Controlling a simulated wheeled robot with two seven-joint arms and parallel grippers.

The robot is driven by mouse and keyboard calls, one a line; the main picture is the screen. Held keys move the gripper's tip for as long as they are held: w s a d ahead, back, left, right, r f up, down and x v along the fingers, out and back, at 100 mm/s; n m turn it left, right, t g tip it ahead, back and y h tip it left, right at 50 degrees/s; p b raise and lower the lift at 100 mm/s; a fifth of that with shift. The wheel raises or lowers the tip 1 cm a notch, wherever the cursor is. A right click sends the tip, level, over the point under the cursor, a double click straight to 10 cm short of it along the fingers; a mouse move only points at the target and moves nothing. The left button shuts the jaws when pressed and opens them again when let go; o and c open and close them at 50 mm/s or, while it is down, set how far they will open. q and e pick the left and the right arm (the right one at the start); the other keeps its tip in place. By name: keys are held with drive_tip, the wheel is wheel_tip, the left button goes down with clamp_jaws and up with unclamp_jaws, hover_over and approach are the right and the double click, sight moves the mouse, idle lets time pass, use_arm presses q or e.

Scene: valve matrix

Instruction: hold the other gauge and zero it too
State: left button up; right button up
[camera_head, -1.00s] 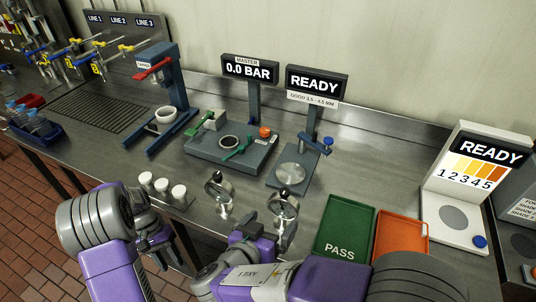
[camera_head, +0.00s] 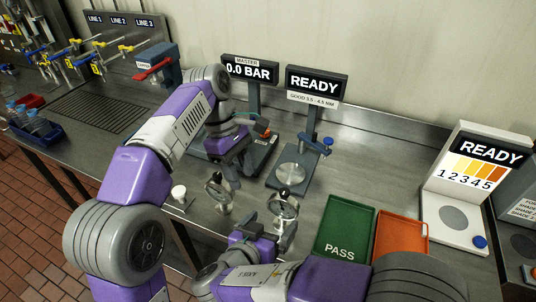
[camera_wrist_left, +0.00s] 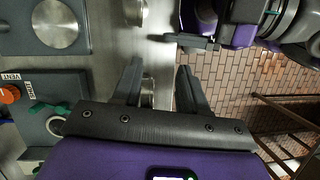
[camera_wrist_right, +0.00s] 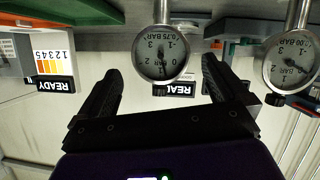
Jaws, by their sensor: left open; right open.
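Two round dial gauges stand on posts at the counter's front: a left one (camera_head: 219,187) and a right one (camera_head: 285,206). In the right wrist view, upside down, the right gauge (camera_wrist_right: 160,54) appears to read 0.75 BAR and the left one (camera_wrist_right: 290,62) 0.00 BAR. My right gripper (camera_wrist_right: 161,68) is open, its fingers either side of the right gauge's dial in that view; contact cannot be told. My left gripper (camera_head: 231,178) is open, pointing down over the left gauge, with shiny metal (camera_wrist_left: 148,90) between its fingers (camera_wrist_left: 159,68).
The master station (camera_head: 250,71) shows 0.0 BAR; my left arm partly covers its base. A thickness stand (camera_head: 290,175) stands behind the gauges. Green PASS (camera_head: 342,248) and orange (camera_head: 402,238) trays lie right. A white-capped piece (camera_head: 179,193) stands left.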

sight(281, 210)
drive_tip(key=x, duration=0.7)
drive_tip(key=shift+w+d+f, duration=0.1)
drive_tip(key=shift+w, duration=0.15)
use_arm(q)
drive_tip(key=d+r+n+t+h, duration=0.1)
drive_tip(key=d+r+n, duration=0.2)
drive_tip(key=d, duration=0.3)
drive_tip(key=shift+w+d+r+t, duration=0.2)
drive_tip(key=shift+w+r+t, duration=0.1)
drive_tip(key=shift+r, duration=0.6)
